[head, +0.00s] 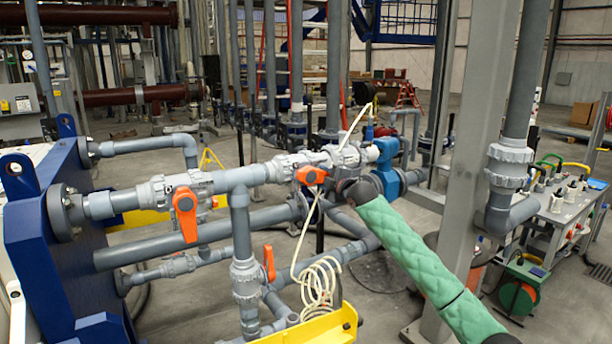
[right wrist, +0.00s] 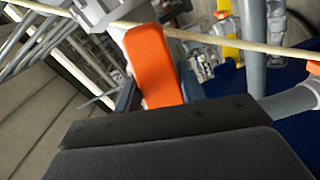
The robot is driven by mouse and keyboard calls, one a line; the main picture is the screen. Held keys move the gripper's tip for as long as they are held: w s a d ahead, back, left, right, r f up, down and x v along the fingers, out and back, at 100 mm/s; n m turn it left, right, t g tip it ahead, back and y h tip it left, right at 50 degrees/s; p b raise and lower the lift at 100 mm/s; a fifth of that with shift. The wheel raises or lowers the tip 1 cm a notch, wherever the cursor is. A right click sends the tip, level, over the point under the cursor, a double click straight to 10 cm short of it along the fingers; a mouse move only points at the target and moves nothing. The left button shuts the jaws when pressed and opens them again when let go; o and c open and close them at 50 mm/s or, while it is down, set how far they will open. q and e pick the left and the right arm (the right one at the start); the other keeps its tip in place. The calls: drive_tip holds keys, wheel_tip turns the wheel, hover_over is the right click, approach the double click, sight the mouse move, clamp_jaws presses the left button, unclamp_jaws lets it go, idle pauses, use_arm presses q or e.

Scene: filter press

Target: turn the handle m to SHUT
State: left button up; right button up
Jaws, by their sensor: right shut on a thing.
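Several orange valve handles sit on the grey pipework; I cannot read a letter or SHUT mark on any. One orange handle (head: 312,175) is on the upper horizontal pipe at the middle of the head view. My right gripper (head: 335,183) reaches it from the right, on a green padded arm. In the right wrist view this orange handle (right wrist: 152,65) stands between the blue-grey fingers (right wrist: 155,92), and the gripper is shut on it. The dark gripper body hides its lower end. My left gripper is in neither view.
A second orange handle (head: 185,213) hangs down to the left, and a third (head: 269,262) is lower. A cream hose (head: 318,285) runs past the held handle to a coil above a yellow beam (head: 310,330). A grey column (head: 478,130) stands right of the arm.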

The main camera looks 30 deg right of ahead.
drive_tip(key=shift+a+f+m, duration=0.2)
drive_tip(key=shift+f+m, duration=0.3)
drive_tip(key=f+m, duration=0.1)
drive_tip(key=m, duration=0.2)
drive_tip(key=shift+a+f+p, duration=0.35)
drive_tip(key=shift+a+p, duration=0.05)
drive_tip(key=a+m+p, duration=0.1)
drive_tip(key=m+p, duration=0.1)
drive_tip(key=m, duration=0.2)
drive_tip(key=a+f+m+p, duration=0.1)
drive_tip(key=a+m+p, duration=0.1)
drive_tip(key=m, duration=0.2)
drive_tip(key=a+f+m+p, duration=0.1)
drive_tip(key=a+m+p, duration=0.1)
drive_tip(key=m, duration=0.1)
drive_tip(key=shift+s+f+m+p, duration=0.1)
drive_tip(key=shift+s+m+p, duration=0.15)
drive_tip(key=shift+m+p, duration=0.15)
drive_tip(key=o, duration=1.1)
drive_tip(key=shift+a, duration=0.1)
drive_tip(key=shift+o, duration=0.2)
drive_tip(key=shift+a, duration=0.1)
